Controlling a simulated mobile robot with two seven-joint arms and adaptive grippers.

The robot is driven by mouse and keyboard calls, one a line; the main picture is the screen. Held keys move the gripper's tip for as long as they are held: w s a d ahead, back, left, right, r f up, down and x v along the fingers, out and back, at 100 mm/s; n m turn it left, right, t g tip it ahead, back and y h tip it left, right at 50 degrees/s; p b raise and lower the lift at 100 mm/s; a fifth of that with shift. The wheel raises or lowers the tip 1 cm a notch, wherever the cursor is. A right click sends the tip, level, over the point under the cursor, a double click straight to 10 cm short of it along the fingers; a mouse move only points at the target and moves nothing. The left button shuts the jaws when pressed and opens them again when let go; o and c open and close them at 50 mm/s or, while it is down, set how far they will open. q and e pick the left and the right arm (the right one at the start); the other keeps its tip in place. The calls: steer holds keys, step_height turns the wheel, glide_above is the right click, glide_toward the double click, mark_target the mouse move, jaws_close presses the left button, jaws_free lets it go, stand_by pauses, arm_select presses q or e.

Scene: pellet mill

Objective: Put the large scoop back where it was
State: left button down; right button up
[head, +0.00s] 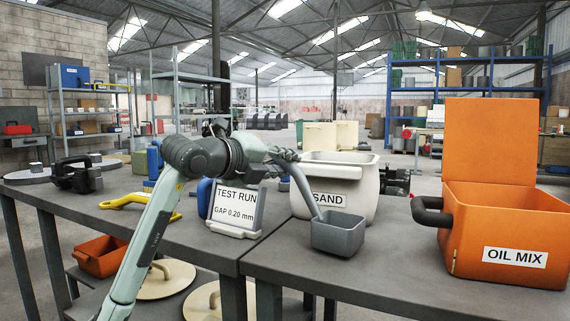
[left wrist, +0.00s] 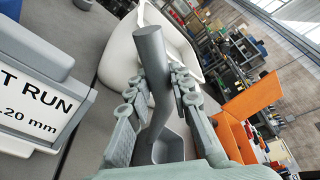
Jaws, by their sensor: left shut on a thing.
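The large scoop (head: 338,236) is grey, with a square open cup and a long, slanted round handle. My left gripper (head: 284,157) is shut on the upper part of that handle. In the left wrist view the scoop's handle (left wrist: 149,50) passes between the two fingers of my left gripper (left wrist: 158,88), with the cup beyond them. The cup looks empty and hangs low in front of the white bin labelled SAND (head: 362,200). I cannot tell whether it touches the table. My right gripper is in neither view.
A TEST RUN sign (head: 236,208) stands left of the scoop. An orange OIL MIX box (head: 510,225) with raised lid and a dark handle at its left side stands right. The grey tabletop (head: 400,275) is clear between scoop and box.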

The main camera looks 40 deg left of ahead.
arm_select(q)
steer(key=shift+f+b, duration=0.35)
stand_by(0.4)
steer(key=shift+c, duration=0.3)
jaws_free()
stand_by(0.5)
stand_by(0.4)
steer(key=s+b, duration=0.3)
steer(key=s, duration=0.6)
steer(key=shift+b, duration=0.4)
stand_by(0.4)
steer(key=shift+d, duration=0.1)
